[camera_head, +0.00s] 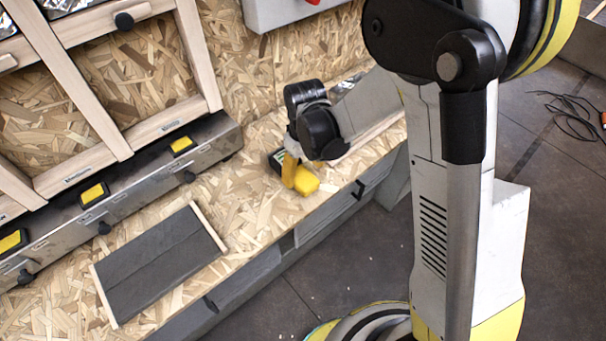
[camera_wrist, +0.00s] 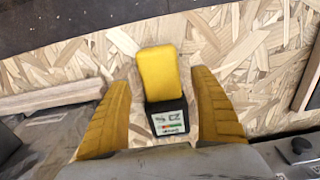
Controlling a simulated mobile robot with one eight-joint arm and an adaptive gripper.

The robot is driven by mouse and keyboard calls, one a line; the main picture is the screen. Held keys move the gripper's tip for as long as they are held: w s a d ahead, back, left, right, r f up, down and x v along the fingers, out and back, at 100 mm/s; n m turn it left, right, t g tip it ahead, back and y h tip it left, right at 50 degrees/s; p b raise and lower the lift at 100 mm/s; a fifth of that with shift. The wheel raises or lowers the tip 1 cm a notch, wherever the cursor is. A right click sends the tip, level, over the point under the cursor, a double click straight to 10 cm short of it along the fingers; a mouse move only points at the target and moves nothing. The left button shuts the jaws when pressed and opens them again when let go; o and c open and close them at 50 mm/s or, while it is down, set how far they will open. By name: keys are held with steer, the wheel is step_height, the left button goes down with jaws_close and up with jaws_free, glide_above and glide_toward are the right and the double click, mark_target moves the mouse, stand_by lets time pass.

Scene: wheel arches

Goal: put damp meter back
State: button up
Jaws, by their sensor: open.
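The damp meter (camera_wrist: 158,76) is a yellow and black device with a small lit display at its black end. It lies on the chipboard worktop (camera_wrist: 258,75). In the wrist view a gap shows between the meter and each finger. In the head view my gripper (camera_head: 291,172) points down at the worktop.
A dark grey panel with wooden edge strips (camera_head: 160,265) lies on the worktop to the left. A metal rail (camera_head: 140,180) with yellow-and-black blocks and black knobs runs along the back, under wooden framing (camera_head: 75,85). The worktop's front edge drops to drawers (camera_head: 330,213) and dark floor.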

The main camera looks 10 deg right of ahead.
step_height(320, 180, up, 10)
steer(key=p, duration=0.3)
steer(key=s+d+r+m+t, duration=0.6)
steer(key=s+d+r+t, duration=0.1)
steer(key=s+d+r, duration=0.6)
steer(key=shift+s+r+m, duration=0.4)
steer(key=shift+s+r, duration=0.45)
steer(key=shift+s, duration=0.15)
